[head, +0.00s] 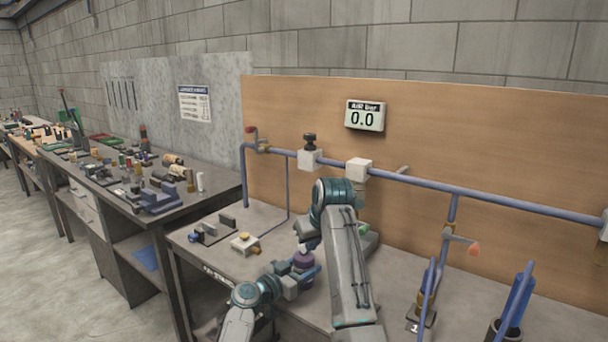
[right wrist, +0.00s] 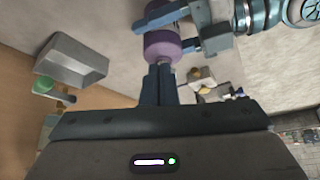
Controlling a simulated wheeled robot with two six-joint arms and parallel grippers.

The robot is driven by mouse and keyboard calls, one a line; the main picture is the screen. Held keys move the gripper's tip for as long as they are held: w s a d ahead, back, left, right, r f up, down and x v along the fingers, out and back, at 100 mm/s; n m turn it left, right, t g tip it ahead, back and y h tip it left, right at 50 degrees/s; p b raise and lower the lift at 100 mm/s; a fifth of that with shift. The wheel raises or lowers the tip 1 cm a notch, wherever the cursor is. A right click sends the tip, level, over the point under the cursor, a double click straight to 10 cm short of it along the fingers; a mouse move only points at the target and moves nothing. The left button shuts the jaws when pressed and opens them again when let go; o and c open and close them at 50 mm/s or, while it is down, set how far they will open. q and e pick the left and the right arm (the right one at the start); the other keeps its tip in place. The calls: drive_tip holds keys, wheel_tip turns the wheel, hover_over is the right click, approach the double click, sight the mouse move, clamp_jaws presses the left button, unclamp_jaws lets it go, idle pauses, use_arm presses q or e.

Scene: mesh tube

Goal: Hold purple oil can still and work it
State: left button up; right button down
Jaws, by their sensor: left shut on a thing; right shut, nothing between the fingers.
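The purple oil can (head: 303,262) stands on the workbench in the head view, partly hidden by my arms. It also shows in the right wrist view as a purple body (right wrist: 160,45). My left gripper (head: 306,273) is shut on the can from the side, and its fingers also show across the can in the right wrist view (right wrist: 178,32). My right gripper (right wrist: 158,72) is shut and empty, its fingertips close at the can's end; I cannot tell whether they touch it.
A blue pipe (head: 480,207) with valves runs along the wooden back board (head: 300,110). A gauge (head: 365,115) reads 0.0. A grey tray (right wrist: 75,62) shows in the right wrist view. Blue upright tools (head: 515,300) stand at right.

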wheel_tip(320, 180, up, 5)
drive_tip(key=shift+f, duration=0.1)
idle(0.4)
use_arm(q)
drive_tip(key=o, duration=1.2)
drive_tip(key=shift+a, duration=0.1)
